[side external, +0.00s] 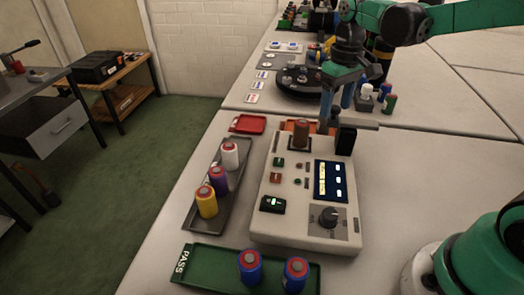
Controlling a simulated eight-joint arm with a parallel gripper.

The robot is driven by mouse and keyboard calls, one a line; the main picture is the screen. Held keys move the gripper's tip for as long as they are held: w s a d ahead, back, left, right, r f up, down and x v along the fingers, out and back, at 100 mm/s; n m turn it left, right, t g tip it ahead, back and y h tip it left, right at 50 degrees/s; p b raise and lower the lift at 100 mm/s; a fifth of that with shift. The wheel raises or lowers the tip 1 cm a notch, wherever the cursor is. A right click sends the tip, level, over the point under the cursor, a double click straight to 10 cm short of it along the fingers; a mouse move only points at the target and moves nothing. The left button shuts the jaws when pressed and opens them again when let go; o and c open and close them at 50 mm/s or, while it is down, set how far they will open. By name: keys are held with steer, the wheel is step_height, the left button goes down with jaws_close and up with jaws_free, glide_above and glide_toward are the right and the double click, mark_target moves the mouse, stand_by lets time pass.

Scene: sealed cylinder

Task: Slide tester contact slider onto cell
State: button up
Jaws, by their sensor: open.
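The cream tester (257,222) stands on the bench with a lit display, a dial and buttons. A black upright block (345,141), which looks like the contact slider, is at the back right of the tester, apart from the cell. My gripper (338,104) points down with blue fingers apart, above and behind the block. A small dark knob shows below the fingers; I cannot tell whether they touch it.
A grey tray (203,226) left of the tester holds white, purple and yellow cells. A green PASS tray (200,256) in front holds two blue cells. A red tray (248,124) lies behind left. A black round carousel (298,83) and loose cells (389,103) stand farther back.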

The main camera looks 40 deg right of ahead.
jaws_close()
stand_by(1.3)
